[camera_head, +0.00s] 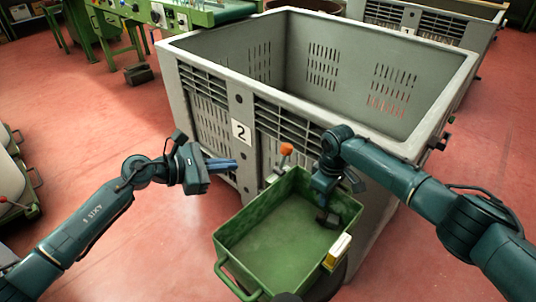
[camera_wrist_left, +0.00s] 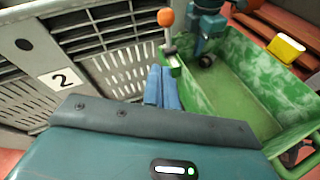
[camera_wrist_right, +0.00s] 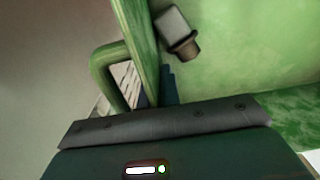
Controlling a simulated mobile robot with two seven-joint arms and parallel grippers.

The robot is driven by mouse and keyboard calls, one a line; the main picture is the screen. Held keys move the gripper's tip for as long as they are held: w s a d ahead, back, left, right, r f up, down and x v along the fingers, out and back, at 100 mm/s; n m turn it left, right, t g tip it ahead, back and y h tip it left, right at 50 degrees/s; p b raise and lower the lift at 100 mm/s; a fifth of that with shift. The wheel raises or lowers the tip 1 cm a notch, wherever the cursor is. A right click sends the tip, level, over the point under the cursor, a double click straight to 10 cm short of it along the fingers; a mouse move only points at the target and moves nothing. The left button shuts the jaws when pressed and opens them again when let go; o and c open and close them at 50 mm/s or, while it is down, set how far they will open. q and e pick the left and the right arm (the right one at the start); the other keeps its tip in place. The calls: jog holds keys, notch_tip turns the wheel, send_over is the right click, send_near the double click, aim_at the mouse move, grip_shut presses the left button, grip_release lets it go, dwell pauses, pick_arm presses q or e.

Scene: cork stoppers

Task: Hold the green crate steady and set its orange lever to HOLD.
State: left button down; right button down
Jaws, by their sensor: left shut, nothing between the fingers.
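The green crate (camera_head: 235,235) stands in front of the large grey bin, its inside open to view. Its lever has an orange knob (camera_head: 286,149) on a short, roughly upright stalk at the far left corner; the knob also shows in the left wrist view (camera_wrist_left: 166,18). No HOLD mark is readable. My left gripper (camera_head: 233,165) is shut and empty, left of the lever and apart from it. My right gripper (camera_wrist_right: 157,88) has its fingers on both sides of a crate wall beside a green loop handle (camera_wrist_right: 105,70), and looks closed on that wall.
The large grey bin (camera_head: 195,110) with a number 2 plate (camera_head: 241,132) stands right behind the crate. A yellow and white block (camera_head: 338,251) sits on the crate's right rim. A small grey block with a brownish end (camera_wrist_right: 172,25) shows inside the crate.

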aim_at(287, 149)
jog(key=shift+s+d+f, duration=0.1)
jog(key=shift+f, duration=0.1)
pick_arm(q)
jog(key=w+d, duration=0.5)
jog(key=d, duration=0.4)
jog(key=shift+d+f, duration=0.35)
jog(key=shift+f, duration=0.05)
jog(key=shift+w+d+r, duration=0.3)
jog(key=shift+w+d, duration=0.2)
jog(key=shift+d, duration=0.25)
jog(key=shift+s, duration=0.1)
pick_arm(e)
jog(key=shift+a, duration=0.25)
